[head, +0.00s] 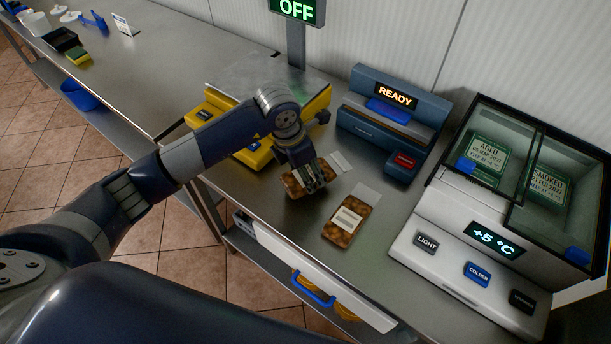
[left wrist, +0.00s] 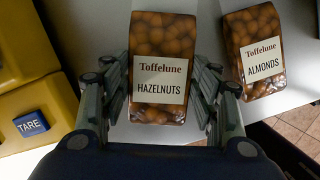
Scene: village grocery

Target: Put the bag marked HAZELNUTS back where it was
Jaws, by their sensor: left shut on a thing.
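The HAZELNUTS bag (left wrist: 160,55), brown nuts behind a pale label, is between the fingers of my left gripper (left wrist: 163,110) in the left wrist view. The gripper is shut on it. In the head view my left gripper (head: 310,188) is over the counter in front of the yellow scale, and the bag (head: 292,187) is partly hidden by its fingers. I cannot tell whether the bag touches the counter. A similar bag marked ALMONDS (left wrist: 258,55) lies to the right, also in the head view (head: 347,222). My right gripper is not in view.
The yellow scale (head: 322,97) stands behind the gripper, under an OFF sign (head: 297,10). A blue sealer reading READY (head: 390,110) stands at the back. A chilled case (head: 450,225) stands at right. Clear steel counter (head: 160,70) runs to the left.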

